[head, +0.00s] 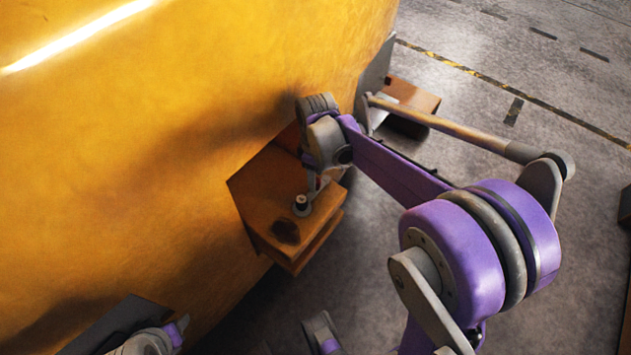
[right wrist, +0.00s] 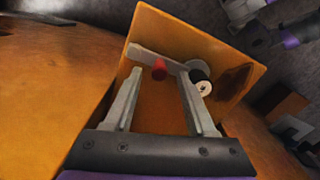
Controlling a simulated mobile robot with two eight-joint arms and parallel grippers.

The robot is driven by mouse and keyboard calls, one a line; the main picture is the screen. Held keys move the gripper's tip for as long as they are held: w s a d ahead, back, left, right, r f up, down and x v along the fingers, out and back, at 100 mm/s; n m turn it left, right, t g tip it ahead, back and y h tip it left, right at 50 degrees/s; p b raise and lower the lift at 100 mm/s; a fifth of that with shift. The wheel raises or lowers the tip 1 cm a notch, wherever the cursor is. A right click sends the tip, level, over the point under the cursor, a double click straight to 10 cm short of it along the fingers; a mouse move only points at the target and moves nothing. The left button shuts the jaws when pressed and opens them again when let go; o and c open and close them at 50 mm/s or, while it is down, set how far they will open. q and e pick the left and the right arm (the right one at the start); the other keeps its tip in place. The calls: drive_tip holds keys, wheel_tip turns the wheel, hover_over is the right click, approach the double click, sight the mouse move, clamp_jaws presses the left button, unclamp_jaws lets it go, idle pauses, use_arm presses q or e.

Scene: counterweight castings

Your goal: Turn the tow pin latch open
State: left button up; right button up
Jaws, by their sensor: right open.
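An orange block (head: 262,197) juts from the yellow casting; its face also fills the middle of the right wrist view (right wrist: 160,112). On it is the tow pin latch, a grey bar (right wrist: 160,57) running to a round black and pale pivot (right wrist: 201,78), which shows as a small dark-topped stud in the head view (head: 301,203).
The yellow casting (head: 130,150) fills the left side and stands close to my right wrist. A second orange block (head: 412,98) lies behind my right arm. Grey floor (head: 480,85) with a yellow-black line is open to the right. Parts of my body show along the bottom edge.

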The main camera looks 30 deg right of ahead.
drive_tip(key=shift+f, duration=1.3)
clamp_jaws()
idle(0.5)
